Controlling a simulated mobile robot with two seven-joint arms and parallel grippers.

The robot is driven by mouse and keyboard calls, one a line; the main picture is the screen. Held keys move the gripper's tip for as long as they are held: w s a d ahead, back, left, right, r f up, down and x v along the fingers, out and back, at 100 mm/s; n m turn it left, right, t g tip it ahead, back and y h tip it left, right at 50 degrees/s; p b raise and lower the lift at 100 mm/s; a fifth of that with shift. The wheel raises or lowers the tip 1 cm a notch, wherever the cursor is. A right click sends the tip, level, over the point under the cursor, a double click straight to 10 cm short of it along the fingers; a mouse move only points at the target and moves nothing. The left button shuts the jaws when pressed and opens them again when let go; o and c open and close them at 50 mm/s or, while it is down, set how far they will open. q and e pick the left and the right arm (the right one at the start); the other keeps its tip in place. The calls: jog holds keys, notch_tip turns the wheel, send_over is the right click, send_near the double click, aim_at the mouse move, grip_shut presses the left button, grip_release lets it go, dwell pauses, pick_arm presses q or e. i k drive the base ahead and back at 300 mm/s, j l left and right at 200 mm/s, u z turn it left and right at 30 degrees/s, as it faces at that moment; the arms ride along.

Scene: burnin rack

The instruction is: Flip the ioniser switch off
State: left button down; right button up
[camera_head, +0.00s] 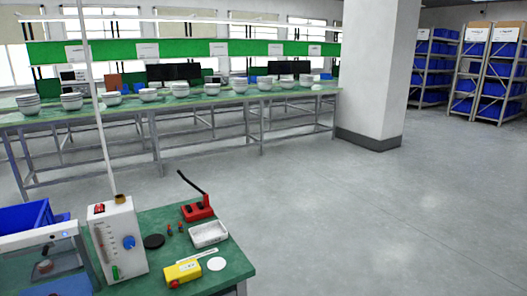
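A white upright box (121,243) stands on the green-topped bench at the lower left. It has a blue knob (129,242) on its front and a red switch (99,208) at its top left. No label names the ioniser, so I cannot tell for certain that this box is it. The switch is too small to tell its position. Neither of my grippers is in view.
The green bench (226,245) also bears a red holder with a black arm (197,208), a white tray (209,234), a yellow device (183,272) and a black disc (154,241). A blue bin (28,215) is at left. The floor to the right is clear.

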aim_at(99, 209)
jog(key=u, duration=1.05)
